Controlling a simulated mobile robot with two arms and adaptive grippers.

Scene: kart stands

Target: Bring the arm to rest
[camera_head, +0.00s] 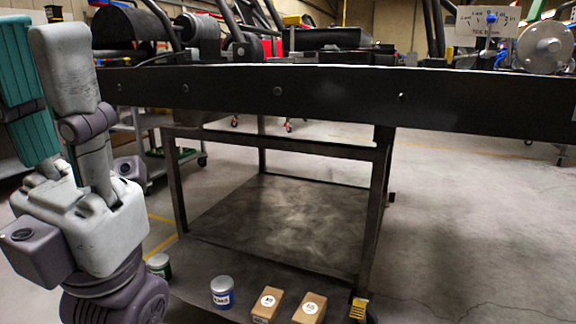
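My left arm stands at the left edge of the head view, with pale grey links and dark joints, folded upright in front of the stand. A teal piece runs beside it at the far left; I cannot tell what it belongs to. I make out no gripper fingers on this arm. My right arm and its gripper are not in view.
A black metal kart stand (340,98) spans the middle. Floor at right (470,220) is clear.

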